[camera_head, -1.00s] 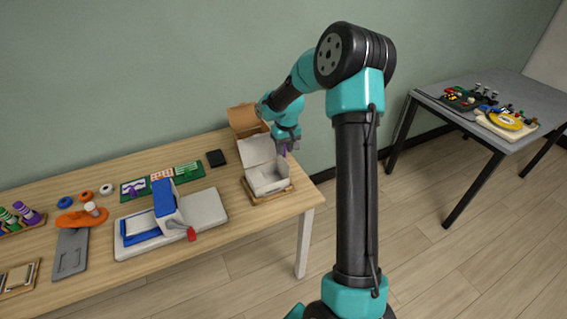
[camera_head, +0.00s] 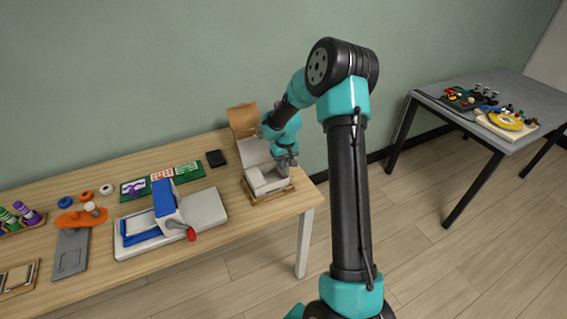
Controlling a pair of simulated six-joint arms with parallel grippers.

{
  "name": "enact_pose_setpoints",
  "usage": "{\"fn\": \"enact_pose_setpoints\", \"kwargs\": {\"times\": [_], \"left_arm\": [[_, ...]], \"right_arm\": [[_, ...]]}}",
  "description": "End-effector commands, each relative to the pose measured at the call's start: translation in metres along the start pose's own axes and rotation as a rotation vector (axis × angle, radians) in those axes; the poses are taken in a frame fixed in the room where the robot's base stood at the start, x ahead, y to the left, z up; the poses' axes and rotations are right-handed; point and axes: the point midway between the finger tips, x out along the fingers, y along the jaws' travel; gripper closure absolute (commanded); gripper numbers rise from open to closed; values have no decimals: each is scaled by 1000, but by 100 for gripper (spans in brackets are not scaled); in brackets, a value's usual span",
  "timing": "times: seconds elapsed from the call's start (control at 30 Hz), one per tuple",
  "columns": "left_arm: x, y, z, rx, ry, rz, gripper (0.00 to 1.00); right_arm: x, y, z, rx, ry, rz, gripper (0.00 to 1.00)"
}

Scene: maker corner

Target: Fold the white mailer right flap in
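The white mailer (camera_head: 262,184) is an open box on a wooden tray (camera_head: 284,195) near the right end of the wooden table. Its lid (camera_head: 253,150) stands up at the back. My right gripper (camera_head: 286,168) reaches down at the right side of the mailer, and its wrist covers part of the lid and the right wall. The right flap is too small and too covered to make out clearly. The gripper's fingers are too small to tell whether they are open or shut. My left gripper is not in view.
An open brown cardboard box (camera_head: 242,120) stands behind the mailer. A blue and white press (camera_head: 166,208) stands further left on a grey base. The table's right edge is close beside the tray.

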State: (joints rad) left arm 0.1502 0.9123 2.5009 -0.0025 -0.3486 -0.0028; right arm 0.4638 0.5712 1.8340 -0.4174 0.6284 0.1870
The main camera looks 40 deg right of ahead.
Motion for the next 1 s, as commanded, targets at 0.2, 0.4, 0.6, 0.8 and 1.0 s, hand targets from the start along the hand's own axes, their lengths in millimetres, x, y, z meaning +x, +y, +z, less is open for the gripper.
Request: {"fn": "enact_pose_setpoints", "kwargs": {"times": [0.2,0.4,0.6,0.8,1.0], "left_arm": [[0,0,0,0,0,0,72],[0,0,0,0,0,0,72],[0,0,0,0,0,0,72],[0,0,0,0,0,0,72],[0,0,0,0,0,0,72]], "right_arm": [[0,0,0,0,0,0,100],[0,0,0,0,0,0,100],[0,0,0,-1,0,10,100],[0,-2,0,-3,0,46,100],[0,-4,0,-3,-1,116,100]]}}
